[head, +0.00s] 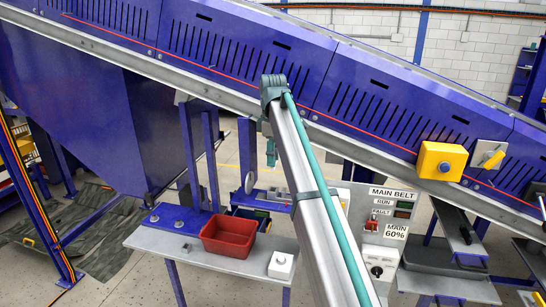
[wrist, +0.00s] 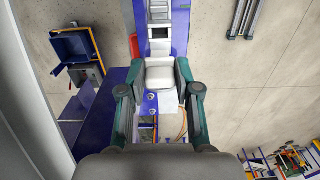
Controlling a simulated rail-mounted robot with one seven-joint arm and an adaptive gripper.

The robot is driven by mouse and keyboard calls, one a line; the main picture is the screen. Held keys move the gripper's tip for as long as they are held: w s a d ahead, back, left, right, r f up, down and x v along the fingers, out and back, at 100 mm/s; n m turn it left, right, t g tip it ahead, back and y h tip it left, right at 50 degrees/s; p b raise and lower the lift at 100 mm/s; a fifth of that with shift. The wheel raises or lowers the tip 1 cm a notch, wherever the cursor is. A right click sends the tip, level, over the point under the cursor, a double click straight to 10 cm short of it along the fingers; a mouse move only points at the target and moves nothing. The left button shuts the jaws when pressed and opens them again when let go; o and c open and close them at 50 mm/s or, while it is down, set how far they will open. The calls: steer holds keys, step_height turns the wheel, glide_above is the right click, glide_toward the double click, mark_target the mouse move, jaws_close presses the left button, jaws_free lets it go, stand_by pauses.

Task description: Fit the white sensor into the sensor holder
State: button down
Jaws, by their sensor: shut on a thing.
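The white sensor (wrist: 160,76) is a pale block in the middle of the wrist view. My gripper (wrist: 160,72) is shut on it, with one dark green finger at each side. In the head view my own arm covers the middle, and I cannot make out the sensor there. In the wrist view a grey frame with a dark opening (wrist: 160,47) sits on a purple beam just beyond the sensor. It may be the sensor holder, but I cannot tell for sure. Whether the sensor touches it is not clear.
A grey table (head: 190,262) carries a red bin (head: 229,237) and a white box with a button (head: 281,265). A control panel (head: 381,240) stands right of my arm. The purple conveyor (head: 370,90) slopes across above.

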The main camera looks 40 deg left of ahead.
mark_target(273, 171)
steer(key=shift+f, duration=0.15)
steer(key=shift+f+b, duration=0.7)
steer(key=shift+f, duration=2)
steer(key=shift+d+f, duration=0.1)
steer(key=shift+f, duration=1.65)
stand_by(0.7)
steer(key=c, duration=0.7)
jaws_free()
steer(key=shift+r, duration=0.1)
step_height(273, 171, up, 12)
steer(key=shift+f, duration=0.1)
